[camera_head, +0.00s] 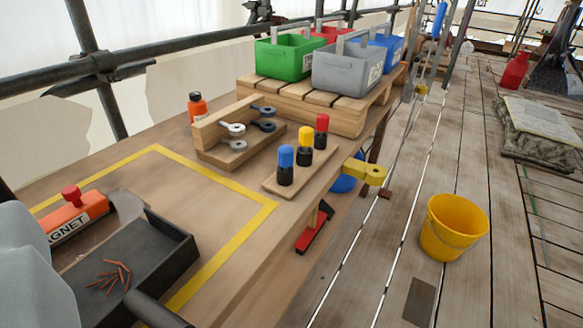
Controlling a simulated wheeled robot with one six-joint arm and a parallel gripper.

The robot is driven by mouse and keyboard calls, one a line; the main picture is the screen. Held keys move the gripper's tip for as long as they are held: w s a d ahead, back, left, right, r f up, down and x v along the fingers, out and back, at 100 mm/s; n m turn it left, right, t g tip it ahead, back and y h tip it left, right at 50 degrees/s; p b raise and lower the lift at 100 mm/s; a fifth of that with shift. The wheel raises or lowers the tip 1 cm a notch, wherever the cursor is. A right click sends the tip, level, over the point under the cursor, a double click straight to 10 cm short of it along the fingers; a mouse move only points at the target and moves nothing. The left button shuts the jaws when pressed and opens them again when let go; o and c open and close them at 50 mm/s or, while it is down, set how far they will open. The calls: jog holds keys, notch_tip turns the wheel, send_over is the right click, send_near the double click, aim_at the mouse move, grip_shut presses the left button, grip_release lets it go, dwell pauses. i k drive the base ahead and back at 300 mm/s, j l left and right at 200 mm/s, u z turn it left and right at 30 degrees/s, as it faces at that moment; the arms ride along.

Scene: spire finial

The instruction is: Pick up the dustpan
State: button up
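A dark grey dustpan (165,245) lies at the lower left on the wooden bench, partly inside a yellow taped outline. It looks like a shallow tray with raised walls, and several thin reddish-brown bits lie in it. A dark round handle (155,312) extends from its near side and is cut off by the bottom edge. A pale grey rounded shape at the lower left looks like part of my arm or gripper and hides the pan's left side. No gripper fingers are visible, so I cannot tell their opening or any contact.
An orange magnet tool (75,222) lies behind the pan. Red, yellow and blue-capped markers (305,150) and a wrench rack (235,150) stand farther back. Green (285,57) and grey (347,72) totes sit on a slatted platform. A yellow bucket (453,228) stands on the plank floor.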

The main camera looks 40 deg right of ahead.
aim_at(120, 283)
jog(key=l+z, duration=0.15)
jog(key=z, duration=2.35)
jog(key=k+u, duration=0.1)
jog(key=u, duration=2.4)
jog(key=k+l, duration=0.1)
jog(key=l, duration=0.2)
jog(key=k+l, duration=0.1)
jog(key=l, duration=0.55)
jog(key=k+z, duration=0.05)
jog(key=k, duration=0.05)
